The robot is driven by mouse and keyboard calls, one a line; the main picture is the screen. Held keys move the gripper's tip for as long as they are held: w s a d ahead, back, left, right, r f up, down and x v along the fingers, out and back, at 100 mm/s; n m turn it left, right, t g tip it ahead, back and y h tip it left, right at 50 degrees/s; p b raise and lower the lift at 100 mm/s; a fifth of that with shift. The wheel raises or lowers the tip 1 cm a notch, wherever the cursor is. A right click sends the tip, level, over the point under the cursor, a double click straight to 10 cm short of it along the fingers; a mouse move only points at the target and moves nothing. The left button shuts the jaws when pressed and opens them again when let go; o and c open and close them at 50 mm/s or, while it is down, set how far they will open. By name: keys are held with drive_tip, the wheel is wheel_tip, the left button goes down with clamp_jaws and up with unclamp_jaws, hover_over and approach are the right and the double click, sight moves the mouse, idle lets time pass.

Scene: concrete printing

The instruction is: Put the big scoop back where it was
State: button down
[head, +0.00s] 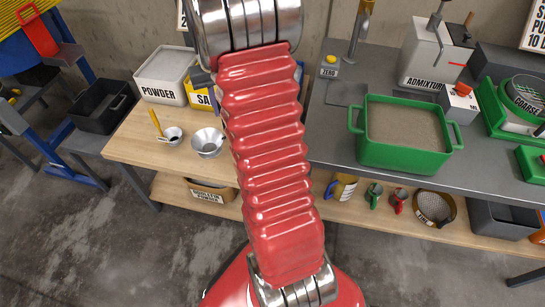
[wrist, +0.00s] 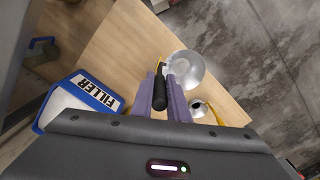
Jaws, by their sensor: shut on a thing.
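The big scoop shows in the wrist view as a shiny metal bowl (wrist: 190,70) with a black handle. My gripper (wrist: 166,82) has its purple fingers shut on that handle. In the head view the scoop's bowl (head: 207,142) appears over the wooden bench, right of a small scoop (head: 172,136) with a yellow handle. The small scoop also shows in the wrist view (wrist: 201,110). I cannot tell whether the big scoop touches the bench top. My red arm hides most of my gripper and the scoop's handle in the head view.
A powder tub (head: 163,77) and a yellow sand container (head: 201,96) stand behind the scoops. A blue filler container (wrist: 80,98) is beside my gripper. A green tub (head: 404,130) stands on the grey bench at right. Bare wood (head: 132,134) lies at the bench's left.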

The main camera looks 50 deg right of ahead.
drive_tip(key=s+d+r+m, duration=0.3)
drive_tip(key=s+d+r, duration=0.5)
drive_tip(key=s+d, duration=0.4)
drive_tip(key=s+d+f+m, duration=0.1)
drive_tip(key=s+f, duration=0.3)
drive_tip(key=f, duration=0.5)
drive_tip(key=shift+s+d+m, duration=0.3)
drive_tip(key=shift+s+d, duration=0.05)
drive_tip(key=shift+d, duration=0.3)
wheel_tip(320, 180, down, 6)
drive_tip(key=shift+f, duration=0.15)
